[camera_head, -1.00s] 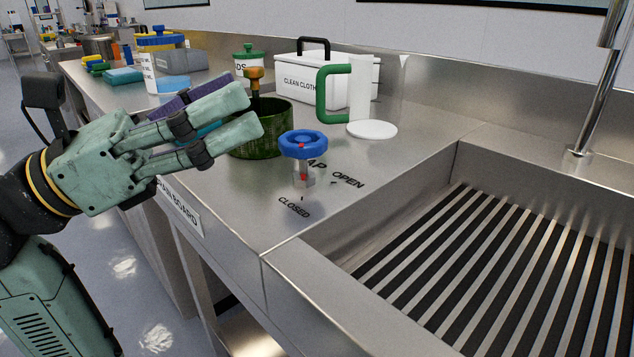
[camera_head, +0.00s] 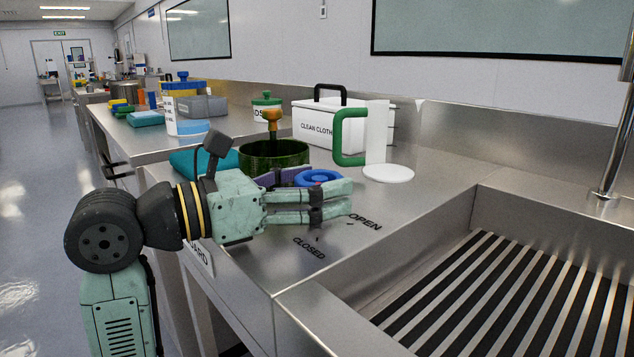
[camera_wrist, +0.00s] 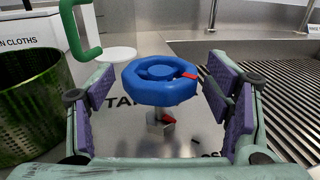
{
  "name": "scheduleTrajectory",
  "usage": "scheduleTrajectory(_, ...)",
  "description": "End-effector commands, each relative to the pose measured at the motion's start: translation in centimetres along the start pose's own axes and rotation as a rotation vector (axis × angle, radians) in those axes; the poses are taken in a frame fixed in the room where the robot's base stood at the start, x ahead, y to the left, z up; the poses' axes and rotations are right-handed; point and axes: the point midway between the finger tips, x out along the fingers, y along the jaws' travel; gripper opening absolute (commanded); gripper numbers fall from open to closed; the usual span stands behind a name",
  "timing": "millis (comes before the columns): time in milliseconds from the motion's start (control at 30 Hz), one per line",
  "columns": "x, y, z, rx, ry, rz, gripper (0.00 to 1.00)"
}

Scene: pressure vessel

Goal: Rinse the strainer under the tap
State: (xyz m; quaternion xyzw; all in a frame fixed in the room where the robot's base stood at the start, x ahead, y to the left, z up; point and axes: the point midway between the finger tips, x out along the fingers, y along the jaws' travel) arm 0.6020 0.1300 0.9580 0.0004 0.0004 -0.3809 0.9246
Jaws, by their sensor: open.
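The blue tap handwheel (camera_head: 318,177) stands upright on a short stem on the steel counter, near the printed words OPEN (camera_head: 365,222) and CLOSED (camera_head: 309,248). My gripper (camera_head: 345,200) is open and empty at the wheel. In the wrist view its purple-padded fingers (camera_wrist: 160,76) lie left and right of the blue wheel (camera_wrist: 158,88), with gaps on both sides. A red mark shows on the wheel's rim and another on its stem. A dark green pot (camera_head: 262,157) with an amber-knobbed handle (camera_head: 272,118) rising from it stands behind; I cannot tell whether this handle is the strainer's.
The slatted sink (camera_head: 480,300) is at right, with a metal tap pipe (camera_head: 618,140) above it. Other containers line the counter at left.

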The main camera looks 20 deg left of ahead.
Motion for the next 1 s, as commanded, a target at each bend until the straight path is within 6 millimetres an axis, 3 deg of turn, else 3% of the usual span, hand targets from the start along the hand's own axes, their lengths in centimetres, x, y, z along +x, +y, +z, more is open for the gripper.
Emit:
scheduleTrajectory(333, 0.45, -0.03, 0.01, 0.0, -0.001, -0.001, 0.72)
scheduleTrajectory(1000, 0.42, -0.02, 0.02, 0.0, -0.001, 0.0, 0.28)
